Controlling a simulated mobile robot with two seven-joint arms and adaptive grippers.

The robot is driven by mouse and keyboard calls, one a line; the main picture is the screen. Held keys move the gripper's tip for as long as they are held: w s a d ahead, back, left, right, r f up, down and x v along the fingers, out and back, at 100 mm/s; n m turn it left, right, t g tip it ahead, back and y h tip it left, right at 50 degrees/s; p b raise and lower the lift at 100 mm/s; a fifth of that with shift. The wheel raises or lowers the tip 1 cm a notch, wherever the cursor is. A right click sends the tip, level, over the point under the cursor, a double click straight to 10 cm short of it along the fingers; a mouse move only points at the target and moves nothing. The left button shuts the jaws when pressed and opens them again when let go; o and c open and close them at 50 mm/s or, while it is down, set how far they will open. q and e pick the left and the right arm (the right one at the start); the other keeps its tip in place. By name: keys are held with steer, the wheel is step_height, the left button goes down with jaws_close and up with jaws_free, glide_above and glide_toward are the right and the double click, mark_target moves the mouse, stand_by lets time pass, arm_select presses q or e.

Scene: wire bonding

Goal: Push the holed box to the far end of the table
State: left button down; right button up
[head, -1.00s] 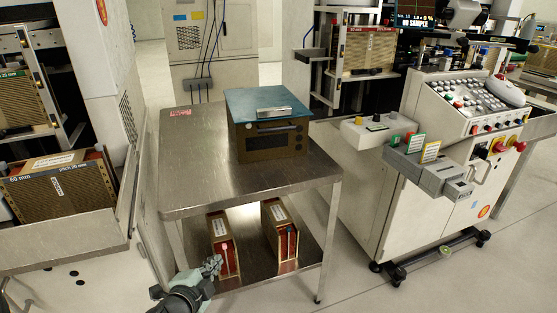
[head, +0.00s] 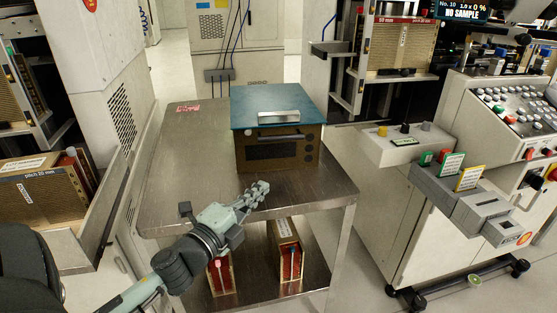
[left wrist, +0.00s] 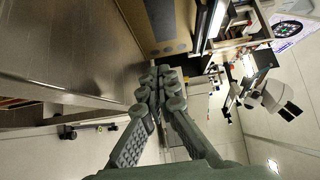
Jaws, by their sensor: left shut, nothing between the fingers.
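The holed box (head: 277,148) is brown with dark slots in its front and a blue top. It sits on the steel table (head: 178,170), at the middle toward the right. In the left wrist view part of a brown box face with dark holes (left wrist: 165,30) shows at the top. My left gripper (head: 258,192) is shut and empty, in front of the box near the table's front edge, apart from the box. In the left wrist view its fingers (left wrist: 160,85) are together. My right gripper is not in view.
The lower shelf holds two red-and-tan cases (head: 285,250). A grey console (head: 480,130) stands to the right and a machine with a cassette (head: 45,185) to the left. A cabinet (head: 222,40) stands behind.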

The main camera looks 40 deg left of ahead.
arm_select(q)
steer(key=p, duration=0.1)
glide_toward(284, 156)
steer(key=w+d, duration=0.2)
steer(key=w, duration=0.1)
steer(key=shift+w+d+r, duration=0.15)
steer(key=shift+w+d, duration=0.1)
steer(key=shift+w, duration=0.05)
steer(key=shift+w+a, duration=0.7)
steer(key=shift+a, duration=0.3)
steer(key=shift+w+a, duration=0.4)
steer(key=shift+a, duration=0.1)
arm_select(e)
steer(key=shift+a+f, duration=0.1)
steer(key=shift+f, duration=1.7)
